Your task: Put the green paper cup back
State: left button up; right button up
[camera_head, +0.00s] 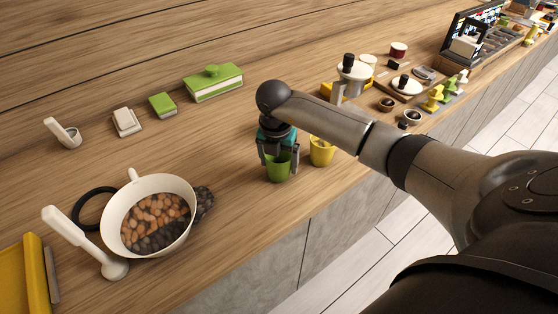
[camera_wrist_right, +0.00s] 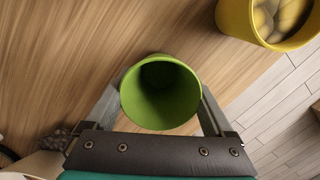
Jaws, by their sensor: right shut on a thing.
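The green paper cup (camera_head: 279,169) is at the front part of the wooden counter in the head view, upright between the fingers of my right gripper (camera_head: 277,158). In the right wrist view I look down into the green cup (camera_wrist_right: 161,93), which appears empty, with a finger of my right gripper (camera_wrist_right: 160,100) against each side. I cannot tell whether its base touches the counter. A yellow cup (camera_head: 321,152) stands just to its right; in the wrist view the yellow cup (camera_wrist_right: 238,22) holds pale round things. My left gripper is not in view.
A green box (camera_head: 212,88) and small containers are behind. The counter's front edge is close. Bare wood (camera_head: 230,135) lies left of the gripper.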

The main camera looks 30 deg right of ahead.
jog(key=o, duration=1.3)
jog(key=shift+c, duration=0.2)
jog(key=r, duration=0.8)
jog(key=s+a+r+p, duration=0.1)
jog(key=r, duration=0.3)
jog(key=shift+a+r, duration=0.1)
